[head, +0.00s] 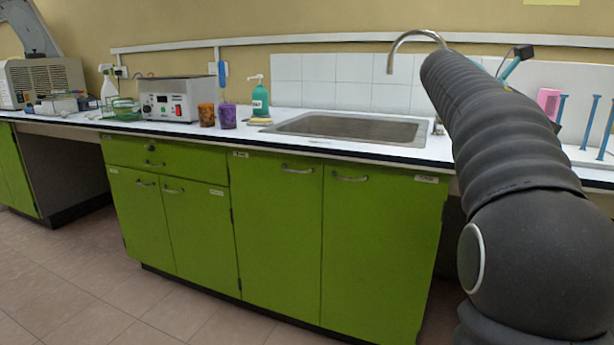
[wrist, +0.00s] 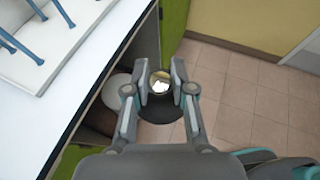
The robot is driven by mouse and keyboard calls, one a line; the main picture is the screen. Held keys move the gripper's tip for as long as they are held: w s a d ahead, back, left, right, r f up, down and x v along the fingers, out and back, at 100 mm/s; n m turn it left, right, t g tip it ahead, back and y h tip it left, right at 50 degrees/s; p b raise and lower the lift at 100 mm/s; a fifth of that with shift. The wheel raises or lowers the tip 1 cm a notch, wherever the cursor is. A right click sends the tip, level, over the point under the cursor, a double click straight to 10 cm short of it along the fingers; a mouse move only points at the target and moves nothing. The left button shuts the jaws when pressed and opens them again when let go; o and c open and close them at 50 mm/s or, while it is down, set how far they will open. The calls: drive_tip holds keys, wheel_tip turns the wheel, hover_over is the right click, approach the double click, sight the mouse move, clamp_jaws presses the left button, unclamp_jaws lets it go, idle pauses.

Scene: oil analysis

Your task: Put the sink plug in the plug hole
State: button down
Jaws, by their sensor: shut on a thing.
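My gripper (wrist: 161,80) shows in the wrist view, with its two fingers shut on the sink plug (wrist: 160,107), a dark round piece with a shiny knob between the fingertips. It is held beside the worktop edge, above the floor. In the head view my arm covers the gripper and the plug. The metal sink (head: 284,126) is set into the worktop, left of my arm. Its plug hole cannot be made out from this low angle.
A curved tap (head: 392,52) rises behind the sink. A green soap bottle (head: 260,98), a sponge (head: 259,121) and two jars (head: 227,116) stand left of it. A white rack with blue pegs (wrist: 36,50) stands on the worktop. Green cupboards (head: 280,220) front the counter.

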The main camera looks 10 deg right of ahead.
drive_tip(key=shift+s, duration=0.55)
drive_tip(key=shift+w+g, duration=0.3)
drive_tip(key=shift+w, duration=0.05)
drive_tip(key=shift+w+d+r, duration=0.1)
drive_tip(key=shift+w+r, duration=0.1)
drive_tip(key=shift+s+d+r+m, duration=0.1)
drive_tip(key=shift+d+r+m, duration=0.15)
drive_tip(key=shift+m, duration=0.05)
drive_tip(key=shift+d, duration=0.2)
drive_tip(key=w+a+f+n+t, duration=0.1)
drive_tip(key=w+f+n+t, duration=0.3)
drive_tip(key=w+f, duration=0.55)
drive_tip(key=w+a+f+n+t+y, duration=0.1)
drive_tip(key=w+a+f+n+t, duration=0.3)
drive_tip(key=f, duration=0.3)
drive_tip(key=w+a+f+n+t+y, duration=0.1)
drive_tip(key=w+a+f+t, duration=0.15)
drive_tip(key=a+f, duration=0.5)
drive_tip(key=s+a+f+n+t+y, duration=0.2)
drive_tip(key=a+f+n+y, duration=0.1)
drive_tip(key=a+f, duration=0.9)
drive_tip(key=s+a+f+n+t+y, duration=0.2)
drive_tip(key=a+f+n+t+y, duration=0.1)
drive_tip(key=a+f, duration=1)
drive_tip(key=shift+s+n+y, duration=0.2)
drive_tip(key=shift+n+y, duration=0.5)
drive_tip(key=shift+n, duration=0.2)
